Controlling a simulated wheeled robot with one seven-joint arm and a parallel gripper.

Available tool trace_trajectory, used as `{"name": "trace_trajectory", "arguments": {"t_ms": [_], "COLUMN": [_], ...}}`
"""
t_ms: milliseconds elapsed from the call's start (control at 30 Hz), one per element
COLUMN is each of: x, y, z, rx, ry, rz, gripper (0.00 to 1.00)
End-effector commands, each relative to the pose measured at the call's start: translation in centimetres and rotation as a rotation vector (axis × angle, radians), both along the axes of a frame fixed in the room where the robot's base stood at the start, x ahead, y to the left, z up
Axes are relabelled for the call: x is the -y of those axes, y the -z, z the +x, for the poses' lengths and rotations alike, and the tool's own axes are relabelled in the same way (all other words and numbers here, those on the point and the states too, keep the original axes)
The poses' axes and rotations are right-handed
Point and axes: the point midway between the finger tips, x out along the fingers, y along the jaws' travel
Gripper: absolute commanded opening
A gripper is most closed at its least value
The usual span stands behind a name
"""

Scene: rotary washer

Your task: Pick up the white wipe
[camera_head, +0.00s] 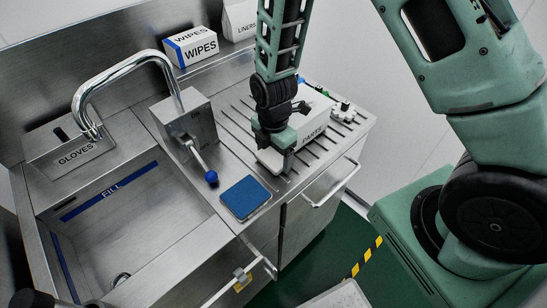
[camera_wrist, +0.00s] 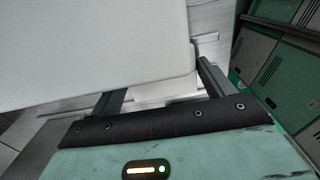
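My gripper (camera_head: 284,158) points down at the ribbed drainboard, just in front of a white box marked PARTS (camera_head: 312,128). In the wrist view my gripper (camera_wrist: 163,80) has its two dark fingers spread wide apart. A flat pale piece (camera_wrist: 165,92) shows between the fingers; I cannot tell whether it is the white wipe. A large pale panel (camera_wrist: 90,45), likely the box, fills the upper left there and hides part of the left finger. A small white edge (camera_head: 267,160) shows beside my gripper in the head view.
A blue pad (camera_head: 244,197) lies on the counter near the front edge. A tap (camera_head: 125,68), a blue-knobbed lever (camera_head: 211,177) and a sink (camera_head: 135,225) are to the left. A WIPES box (camera_head: 192,48) and a LINERS box (camera_head: 240,20) stand on the back ledge.

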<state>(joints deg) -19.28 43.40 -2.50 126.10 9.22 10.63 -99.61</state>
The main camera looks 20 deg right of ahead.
Motion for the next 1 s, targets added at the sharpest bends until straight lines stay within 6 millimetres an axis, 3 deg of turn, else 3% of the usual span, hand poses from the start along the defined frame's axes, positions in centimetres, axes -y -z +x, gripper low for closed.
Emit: {"name": "trace_trajectory", "arguments": {"t_ms": [33, 100, 567, 767, 1000], "x": [0.0, 0.0, 0.0, 0.0, -0.1], "y": [0.0, 0.0, -0.8, -3.0, -7.2], "z": [0.0, 0.0, 0.1, 0.1, 0.1], "rx": [0.000, 0.000, 0.002, 0.004, 0.005], "ry": [0.000, 0.000, 0.001, 0.000, -0.001], "rz": [0.000, 0.000, 0.002, 0.001, 0.003], "gripper": [0.67, 0.55, 0.55, 0.55, 0.55]}}
